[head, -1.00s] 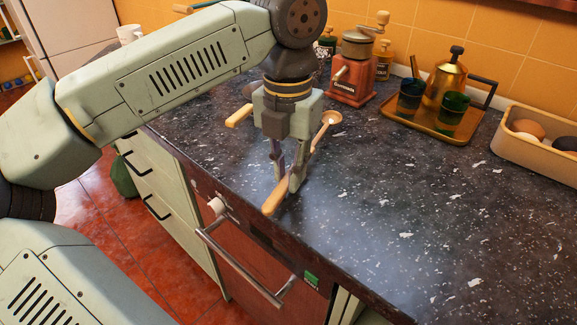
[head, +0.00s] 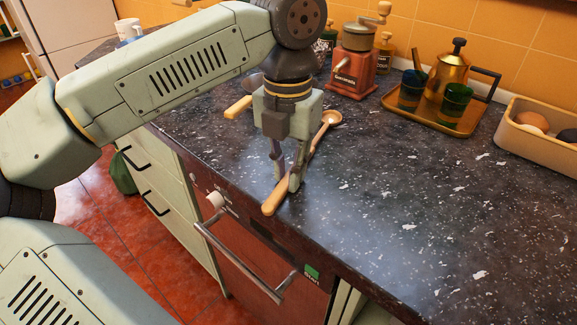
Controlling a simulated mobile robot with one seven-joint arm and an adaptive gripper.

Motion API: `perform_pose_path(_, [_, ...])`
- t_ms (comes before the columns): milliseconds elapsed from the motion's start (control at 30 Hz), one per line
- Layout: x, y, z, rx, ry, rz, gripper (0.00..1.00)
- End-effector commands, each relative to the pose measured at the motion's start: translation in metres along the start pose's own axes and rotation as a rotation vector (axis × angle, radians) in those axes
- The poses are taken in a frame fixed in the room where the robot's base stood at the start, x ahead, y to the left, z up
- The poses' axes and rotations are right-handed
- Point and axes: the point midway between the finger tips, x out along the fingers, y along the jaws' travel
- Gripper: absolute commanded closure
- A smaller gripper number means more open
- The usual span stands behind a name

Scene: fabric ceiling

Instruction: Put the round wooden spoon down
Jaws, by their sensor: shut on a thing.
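The round wooden spoon (head: 275,202) is held in my gripper (head: 284,183), near the front edge of the dark speckled counter (head: 400,220). Its thick handle end points toward the front edge and its round bowl shows behind my gripper to the right. My gripper points down, with its fingers shut on the spoon's handle. The spoon is at or just above the counter top; I cannot tell whether it touches. Part of the handle is hidden by the fingers.
A pan with a wooden handle (head: 238,107) lies behind my gripper to the left. A coffee grinder (head: 354,62), a tray (head: 440,122) with a brass pot and green cups, and a bin (head: 535,145) with round things stand at the back. The counter's right front is clear.

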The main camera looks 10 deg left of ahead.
Motion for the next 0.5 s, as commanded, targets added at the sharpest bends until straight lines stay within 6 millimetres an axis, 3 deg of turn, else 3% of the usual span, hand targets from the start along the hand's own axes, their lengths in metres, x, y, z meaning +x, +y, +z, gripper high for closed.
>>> perform_pose_path(367, [-0.0001,-0.0001,0.0000,0.000,0.000,0.000,0.60])
perform_pose_path(500, [-0.0001,-0.0001,0.0000,0.000,0.000,0.000,0.60])
